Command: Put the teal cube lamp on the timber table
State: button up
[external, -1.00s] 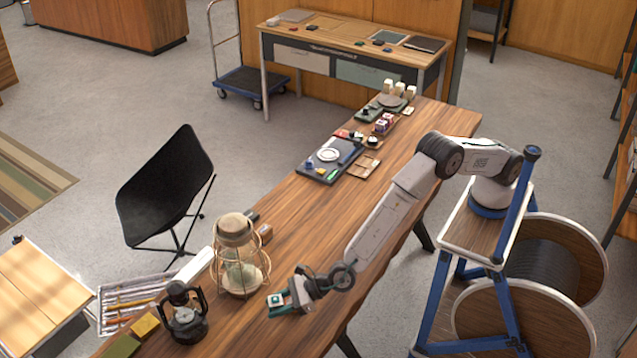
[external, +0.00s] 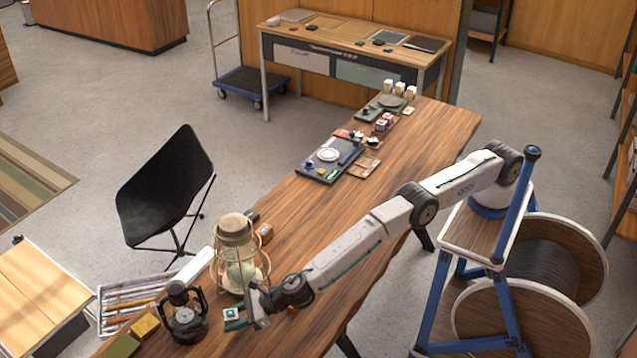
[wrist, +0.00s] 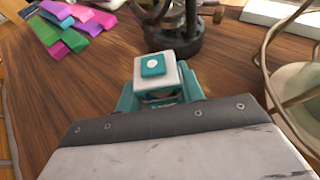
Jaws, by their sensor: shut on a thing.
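The teal cube lamp (external: 231,313) is a small cube with a white top and a teal square on it. My gripper (external: 238,319) is shut on it, near the close end of the long timber table (external: 330,225). In the wrist view the lamp (wrist: 159,72) sits upright between the teal fingers, with wood grain of the table (wrist: 60,110) around it. Its lower part is hidden, so I cannot tell whether it touches the tabletop.
A dark lantern (external: 183,313) stands just left of the lamp, and a large caged lantern (external: 238,255) stands just behind it. A tray of colored items (external: 325,163) lies farther up the table. The table's middle is clear.

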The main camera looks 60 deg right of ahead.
jog(key=shift+f, duration=1.7)
jog(key=shift+f, duration=0.15)
jog(key=o, duration=1)
jog(key=shift+r, duration=0.2)
jog(key=shift+v, duration=0.8)
jog(key=shift+o, duration=0.5)
jog(key=v, duration=1)
jog(key=shift+s+d, duration=0.15)
jog(key=shift+d, duration=0.05)
